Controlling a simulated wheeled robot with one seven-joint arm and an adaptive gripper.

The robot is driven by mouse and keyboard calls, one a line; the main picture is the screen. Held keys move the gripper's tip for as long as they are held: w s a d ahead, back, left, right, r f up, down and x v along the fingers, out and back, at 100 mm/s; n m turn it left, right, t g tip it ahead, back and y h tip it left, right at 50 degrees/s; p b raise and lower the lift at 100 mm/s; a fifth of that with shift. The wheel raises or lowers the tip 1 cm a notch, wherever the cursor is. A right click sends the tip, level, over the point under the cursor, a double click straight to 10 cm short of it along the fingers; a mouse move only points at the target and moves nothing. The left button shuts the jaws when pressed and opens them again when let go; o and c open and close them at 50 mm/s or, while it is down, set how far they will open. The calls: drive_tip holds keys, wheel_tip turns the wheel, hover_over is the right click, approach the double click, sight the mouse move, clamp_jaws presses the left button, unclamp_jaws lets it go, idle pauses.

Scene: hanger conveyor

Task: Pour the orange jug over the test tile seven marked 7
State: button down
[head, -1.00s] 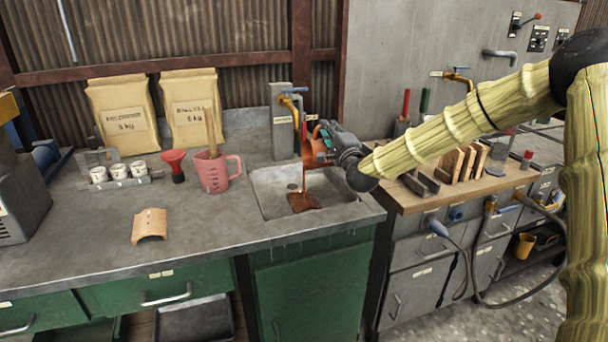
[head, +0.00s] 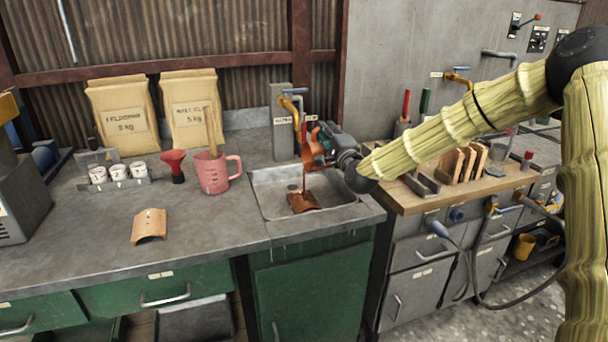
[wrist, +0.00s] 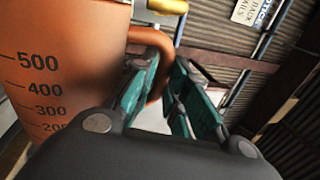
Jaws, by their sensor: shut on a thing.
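The orange jug (head: 311,156) is tipped steeply over the sink (head: 262,197). It also shows at the left of the wrist view (wrist: 62,70), with black volume marks. My gripper (head: 330,140) is shut on its handle; in the wrist view the green fingers (wrist: 165,80) stand on both sides of the handle. A thin brown stream (head: 304,180) falls from the jug onto a curved tile (head: 304,202) in the sink. That tile looks coated dark brown. No 7 is readable on it. Another curved tile (head: 150,226), light orange and dry, lies on the counter.
A pink jug (head: 212,174) with a stick in it, a red funnel (head: 174,167) and a rack of white cups (head: 119,173) stand left of the sink. A brass tap (head: 289,105) rises behind it. The front counter is mostly clear.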

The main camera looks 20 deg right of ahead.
drive_tip(key=shift+a, duration=0.15)
drive_tip(key=shift+a+n, duration=0.3)
drive_tip(key=shift+n, duration=0.2)
drive_tip(key=shift+a, duration=0.2)
drive_tip(key=shift+a+r+n+y, duration=0.15)
drive_tip(key=shift+a+n+y, duration=0.3)
drive_tip(key=shift+n, duration=0.25)
idle(0.4)
drive_tip(key=d+m+h+b, duration=0.1)
drive_tip(key=d+m, duration=0.2)
drive_tip(key=shift+d+r+m, duration=0.1)
drive_tip(key=shift+d+m, duration=0.05)
drive_tip(key=shift+m, duration=0.15)
drive_tip(key=shift+w+d+r+m+h+b, duration=0.15)
drive_tip(key=shift+d+m+h+b, duration=0.1)
drive_tip(key=shift+d+m, duration=0.35)
drive_tip(key=shift+s+d+r+m+h+b, duration=0.1)
drive_tip(key=shift+d+r+m+h+b, duration=0.1)
drive_tip(key=shift+d+m, duration=0.35)
drive_tip(key=shift+a, duration=0.15)
